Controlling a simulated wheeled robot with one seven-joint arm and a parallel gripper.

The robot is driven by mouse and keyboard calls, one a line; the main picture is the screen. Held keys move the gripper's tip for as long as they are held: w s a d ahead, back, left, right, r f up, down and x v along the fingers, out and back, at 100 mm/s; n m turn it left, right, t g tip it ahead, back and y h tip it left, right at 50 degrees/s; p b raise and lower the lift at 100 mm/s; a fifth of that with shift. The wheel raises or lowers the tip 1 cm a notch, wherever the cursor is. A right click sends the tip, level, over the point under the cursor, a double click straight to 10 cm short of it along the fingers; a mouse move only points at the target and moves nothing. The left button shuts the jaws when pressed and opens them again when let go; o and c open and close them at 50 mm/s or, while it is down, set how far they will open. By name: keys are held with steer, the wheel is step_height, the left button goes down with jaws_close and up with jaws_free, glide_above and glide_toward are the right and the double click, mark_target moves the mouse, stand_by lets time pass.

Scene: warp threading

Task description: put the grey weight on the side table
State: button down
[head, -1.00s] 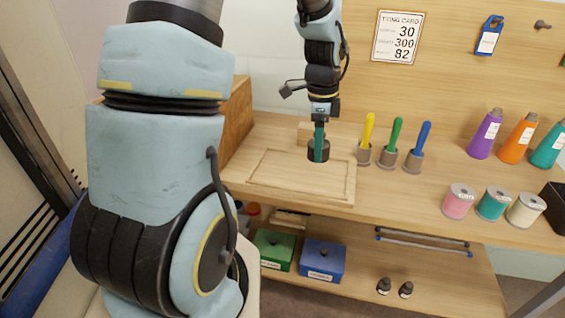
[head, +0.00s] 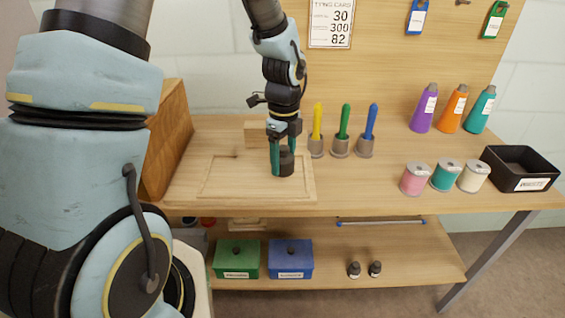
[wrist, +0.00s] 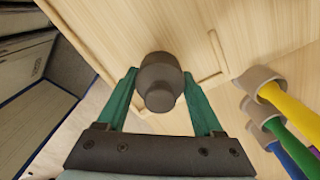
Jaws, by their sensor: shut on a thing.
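The grey weight (head: 286,165) is a dark grey cylinder with a smaller round knob. It is at the far right part of the framed wooden board on the bench, and I cannot tell whether it touches the board. My gripper (head: 282,150) has green fingers and is shut on the weight. In the wrist view the weight (wrist: 160,75) sits between the two fingertips, its knob facing the camera. I cannot tell which surface, if any, in view is the side table.
The framed board (head: 225,190) lies on the bench (head: 350,195). Yellow, green and blue-handled tools (head: 343,125) stand right of my gripper. Thread spools (head: 415,180) and a black tray (head: 520,168) are farther right. Green and blue boxes (head: 290,260) and two small dark weights (head: 364,269) occupy the lower shelf.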

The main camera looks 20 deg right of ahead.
steer(key=shift+f, duration=0.75)
steer(key=shift+f, duration=0.15)
steer(key=shift+c, duration=0.2)
jaws_free()
